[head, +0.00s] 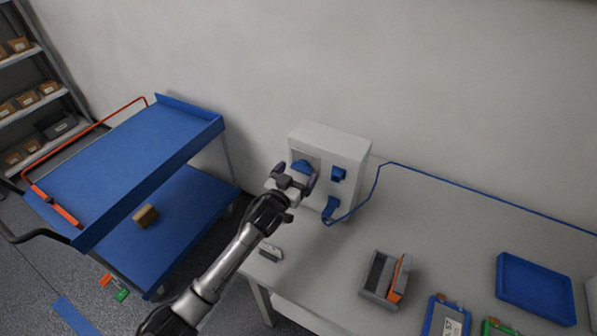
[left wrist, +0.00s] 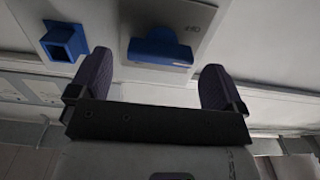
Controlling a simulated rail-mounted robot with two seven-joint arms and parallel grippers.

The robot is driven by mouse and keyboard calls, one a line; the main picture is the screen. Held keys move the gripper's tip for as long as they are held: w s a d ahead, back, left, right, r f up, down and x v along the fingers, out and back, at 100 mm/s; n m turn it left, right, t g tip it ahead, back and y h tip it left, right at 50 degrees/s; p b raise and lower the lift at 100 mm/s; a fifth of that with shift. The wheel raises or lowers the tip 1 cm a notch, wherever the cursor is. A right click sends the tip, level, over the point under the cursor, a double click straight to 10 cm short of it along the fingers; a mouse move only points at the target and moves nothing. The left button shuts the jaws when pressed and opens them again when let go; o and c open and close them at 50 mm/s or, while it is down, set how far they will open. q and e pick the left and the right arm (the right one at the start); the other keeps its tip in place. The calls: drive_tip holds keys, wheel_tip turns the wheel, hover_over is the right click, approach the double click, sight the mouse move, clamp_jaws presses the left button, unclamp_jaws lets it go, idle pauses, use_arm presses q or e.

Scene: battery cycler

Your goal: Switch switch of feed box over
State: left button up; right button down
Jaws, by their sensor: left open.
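The feed box (head: 350,150) is a light grey box at the back of the table against the wall. Its blue switch (head: 302,165) is on the left part of the front face and is partly covered by my gripper. My left gripper (head: 293,178) is open in front of the switch. In the left wrist view the switch (left wrist: 160,50) shows beyond and between the fingers of the gripper (left wrist: 156,64). I cannot tell whether a finger touches it. My right gripper is not in view.
A blue socket (head: 338,174) sits right of the switch, with a blue plug (head: 330,207) and cable below. The table (head: 330,260) carries a grey holder (head: 384,278) and a blue tray (head: 536,288). A blue cart (head: 140,150) stands left.

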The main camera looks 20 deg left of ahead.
use_arm(q)
drive_tip(key=shift+w+d, duration=0.1)
drive_tip(key=shift+w, duration=0.55)
drive_tip(key=shift+c, duration=0.3)
drive_tip(key=shift+c, duration=0.7)
drive_tip(key=c, duration=0.7)
drive_tip(key=shift+c, duration=0.2)
